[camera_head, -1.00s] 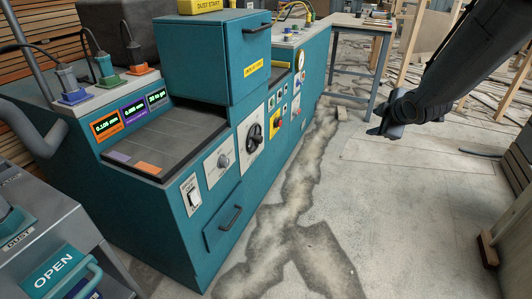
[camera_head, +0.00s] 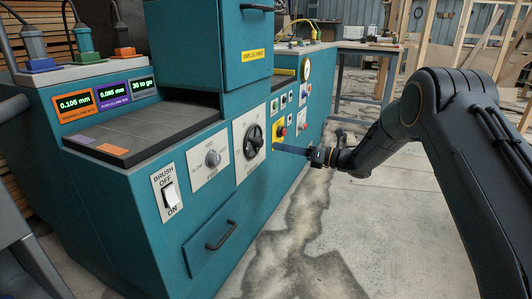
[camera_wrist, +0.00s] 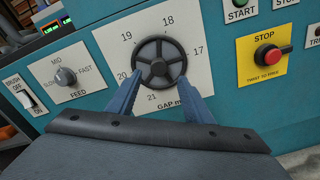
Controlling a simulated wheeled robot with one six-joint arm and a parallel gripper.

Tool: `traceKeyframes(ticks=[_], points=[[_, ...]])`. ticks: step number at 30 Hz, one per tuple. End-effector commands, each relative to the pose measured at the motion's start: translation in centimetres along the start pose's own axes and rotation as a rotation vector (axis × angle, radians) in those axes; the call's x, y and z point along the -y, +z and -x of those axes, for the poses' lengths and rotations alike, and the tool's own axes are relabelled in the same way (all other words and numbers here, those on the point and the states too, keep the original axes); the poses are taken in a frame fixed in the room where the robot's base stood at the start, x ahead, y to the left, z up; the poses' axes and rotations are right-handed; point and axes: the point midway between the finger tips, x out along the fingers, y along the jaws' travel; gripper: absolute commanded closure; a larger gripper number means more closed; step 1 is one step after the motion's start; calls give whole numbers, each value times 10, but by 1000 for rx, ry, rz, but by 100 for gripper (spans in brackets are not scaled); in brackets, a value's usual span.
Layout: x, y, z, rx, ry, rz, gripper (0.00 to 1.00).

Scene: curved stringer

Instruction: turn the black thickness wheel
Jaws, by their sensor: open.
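The black thickness wheel (camera_head: 253,140) is a round handwheel with spokes on a white dial plate on the teal machine's front. In the wrist view the wheel (camera_wrist: 160,62) sits at the upper middle, with gap numbers from 17 to 21 around it. My gripper (camera_wrist: 160,100) is open. Its two blue-grey fingers point at the wheel, one to each lower side of it. In the head view my gripper (camera_head: 290,150) is right of the wheel, near the machine front. I cannot tell whether the fingers touch the wheel or plate.
Left of the wheel are a grey feed knob (camera_wrist: 66,76) and a white brush switch (camera_head: 170,196). Right of it is a red stop button (camera_wrist: 271,57) on a yellow plate. A drawer handle (camera_head: 221,235) sticks out below. Open floor lies to the right.

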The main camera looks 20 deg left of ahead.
Motion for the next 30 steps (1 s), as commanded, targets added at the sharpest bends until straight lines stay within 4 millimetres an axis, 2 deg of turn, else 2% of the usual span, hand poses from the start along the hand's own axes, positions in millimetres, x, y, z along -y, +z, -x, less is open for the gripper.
traceKeyframes(ticks=[16,21,28,30], points=[[-1,-3,-70,-3,9,9,54],[-1,-2,-77,-2,7,7,54],[-1,-2,-78,-2,7,7,54],[-1,-2,-78,-2,7,7,64]])
